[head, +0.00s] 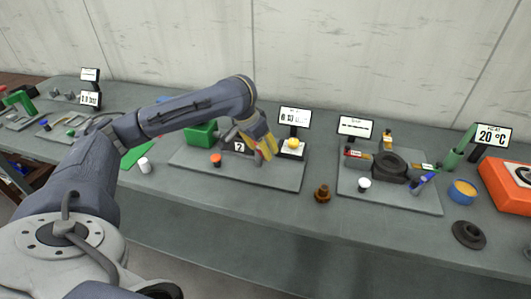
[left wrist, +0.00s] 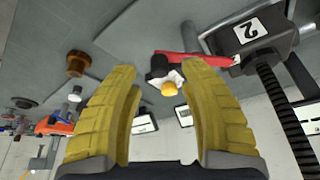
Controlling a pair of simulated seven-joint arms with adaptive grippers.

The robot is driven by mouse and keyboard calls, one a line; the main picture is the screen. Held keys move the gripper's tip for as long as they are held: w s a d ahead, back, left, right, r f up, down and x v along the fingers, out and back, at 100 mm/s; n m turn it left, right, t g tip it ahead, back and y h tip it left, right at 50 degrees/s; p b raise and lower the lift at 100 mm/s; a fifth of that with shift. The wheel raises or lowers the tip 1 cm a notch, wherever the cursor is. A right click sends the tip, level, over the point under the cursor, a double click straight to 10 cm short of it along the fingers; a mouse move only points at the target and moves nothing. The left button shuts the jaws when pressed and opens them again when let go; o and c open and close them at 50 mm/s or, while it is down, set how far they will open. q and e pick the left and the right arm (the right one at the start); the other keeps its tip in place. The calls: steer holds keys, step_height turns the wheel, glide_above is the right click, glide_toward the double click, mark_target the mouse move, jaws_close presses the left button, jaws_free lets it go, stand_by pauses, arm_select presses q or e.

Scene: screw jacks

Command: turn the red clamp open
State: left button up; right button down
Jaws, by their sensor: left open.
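In the left wrist view a red bar (left wrist: 195,59), which looks like the red clamp's handle, runs sideways beyond my fingertips. Its right end meets a black block (left wrist: 250,32) marked 2, with a threaded black rod (left wrist: 285,120) below it. In the head view the marked block (head: 239,147) stands just left of my left gripper (head: 265,148), and the red bar is hidden or too small to make out there. My left gripper also shows in the left wrist view (left wrist: 165,88), its yellow fingers wide apart with nothing gripped. My right gripper is not in view.
A yellow ball (head: 293,143) sits on a small stand right of my gripper, under a display (head: 295,116). A green block (head: 201,134) and an orange-topped knob (head: 216,160) are to the left.

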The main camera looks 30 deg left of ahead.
arm_select(q)
steer(key=shift+x, duration=1.6)
jaws_close()
